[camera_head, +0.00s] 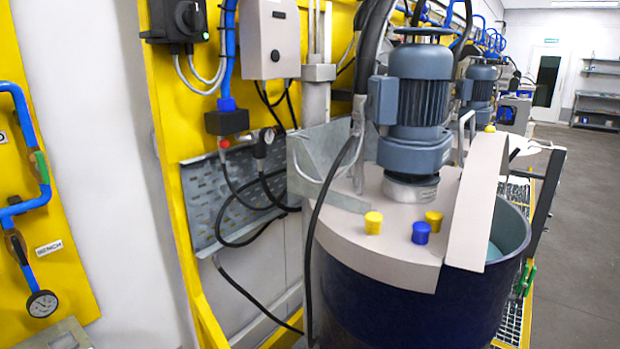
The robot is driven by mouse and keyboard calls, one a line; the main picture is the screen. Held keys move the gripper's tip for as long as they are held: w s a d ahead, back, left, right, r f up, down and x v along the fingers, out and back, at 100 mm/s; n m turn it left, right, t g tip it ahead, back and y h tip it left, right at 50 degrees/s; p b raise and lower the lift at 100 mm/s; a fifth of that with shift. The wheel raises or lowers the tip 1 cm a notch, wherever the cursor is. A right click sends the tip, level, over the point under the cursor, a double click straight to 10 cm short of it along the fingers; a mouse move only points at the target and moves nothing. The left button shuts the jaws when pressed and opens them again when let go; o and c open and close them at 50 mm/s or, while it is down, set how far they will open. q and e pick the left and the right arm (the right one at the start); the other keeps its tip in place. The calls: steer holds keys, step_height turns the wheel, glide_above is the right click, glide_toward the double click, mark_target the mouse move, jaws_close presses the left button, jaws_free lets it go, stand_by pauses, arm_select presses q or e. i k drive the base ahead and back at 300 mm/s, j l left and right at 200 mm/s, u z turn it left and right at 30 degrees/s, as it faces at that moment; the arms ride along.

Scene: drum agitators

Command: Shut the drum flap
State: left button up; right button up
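The drum (390,310) is a large dark blue vessel with a beige lid (385,247) over its left part. The drum flap (478,200) is a beige panel standing raised and slightly tilted at the lid's right edge. A pale loop handle (466,130) shows near its upper left. Right of the flap the drum is open, and its teal inside (497,250) shows. Neither of my grippers is in view.
A grey-blue motor (412,105) stands on the lid, with yellow caps (373,223) and a blue cap (421,232) in front. Black cables hang along the drum's left side. A yellow-edged grating (511,318) lies right of the drum; the grey floor (580,230) beyond is clear.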

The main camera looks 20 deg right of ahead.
mark_target(487, 157)
steer(key=i+j+z, duration=0.1)
steer(key=z, duration=0.35)
steer(key=i+j+z, duration=0.2)
steer(key=z, duration=0.3)
steer(key=i+j+z, duration=0.25)
steer(key=z, duration=0.2)
steer(key=i+j+z, duration=0.15)
steer(key=j+z, duration=0.15)
steer(key=z, duration=0.2)
